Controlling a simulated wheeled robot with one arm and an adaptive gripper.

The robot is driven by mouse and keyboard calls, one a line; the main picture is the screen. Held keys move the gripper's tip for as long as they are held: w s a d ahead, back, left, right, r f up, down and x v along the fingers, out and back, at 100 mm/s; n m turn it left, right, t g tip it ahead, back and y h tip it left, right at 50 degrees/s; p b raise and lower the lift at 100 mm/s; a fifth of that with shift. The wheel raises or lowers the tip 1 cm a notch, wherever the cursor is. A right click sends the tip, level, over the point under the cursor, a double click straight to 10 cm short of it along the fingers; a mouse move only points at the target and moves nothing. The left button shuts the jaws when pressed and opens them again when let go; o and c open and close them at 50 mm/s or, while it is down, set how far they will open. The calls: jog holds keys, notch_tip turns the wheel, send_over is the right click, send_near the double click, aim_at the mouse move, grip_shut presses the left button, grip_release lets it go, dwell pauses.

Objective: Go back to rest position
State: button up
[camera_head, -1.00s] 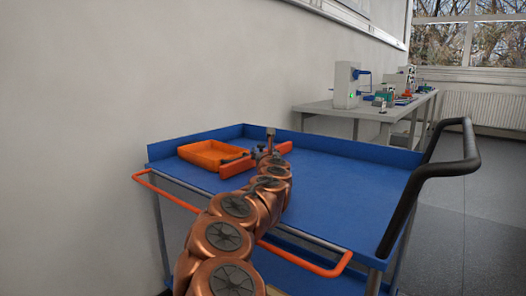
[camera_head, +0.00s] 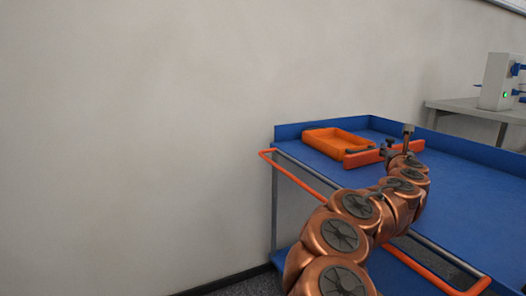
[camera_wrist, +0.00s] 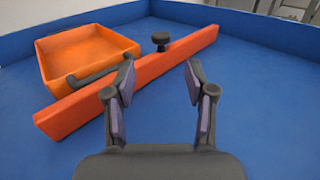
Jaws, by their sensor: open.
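My gripper (camera_wrist: 157,95) is open and empty in the wrist view, its two fingers spread above the blue cart top. In the head view my copper-coloured arm reaches over the cart, and the gripper (camera_head: 388,148) is partly hidden behind its wrist. An orange bar (camera_wrist: 140,80) with a dark round knob (camera_wrist: 160,39) lies ahead of the fingers, and also shows in the head view (camera_head: 362,159). The left finger overlaps the bar in the wrist view; I cannot tell whether they touch.
An orange tray (camera_head: 335,139) sits at the cart's back left corner; it looks empty in the wrist view (camera_wrist: 85,55). The blue cart (camera_head: 462,185) has raised edges and an orange front rail (camera_head: 300,170). A grey table with a white device (camera_head: 495,82) stands at right. A plain wall fills the left.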

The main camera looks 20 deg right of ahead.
jog(key=s+a+r+m+g+h+p, duration=0.2)
jog(key=s+r+m+g+p, duration=0.1)
jog(key=s+r+m+p, duration=0.5)
jog(key=s+a+r+m+g+h+p, duration=0.15)
jog(key=s+r+m+g+p, duration=0.25)
jog(key=s+r+m+p, duration=0.45)
jog(key=s+a+m+g+y+p, duration=0.3)
jog(key=s+a+p, duration=0.4)
jog(key=a, duration=0.5)
jog(key=s+a+f+m+g+y+p, duration=0.1)
jog(key=s+a+m+g+y+p, duration=0.2)
jog(key=s+a+m+y+p, duration=0.2)
jog(key=s+a+f+m+g+y+p, duration=0.1)
jog(key=s+a+m+g+y+p, duration=0.2)
jog(key=s+a+p, duration=0.7)
jog(key=s+a+m+y, duration=0.1)
jog(key=s+a+y, duration=0.1)
jog(key=a, duration=0.7)
jog(key=shift+s+a+f+m+g+p, duration=0.25)
jog(key=shift+s+m+g+p, duration=0.15)
jog(key=shift+s, duration=0.45)
jog(key=shift+y, duration=0.25)
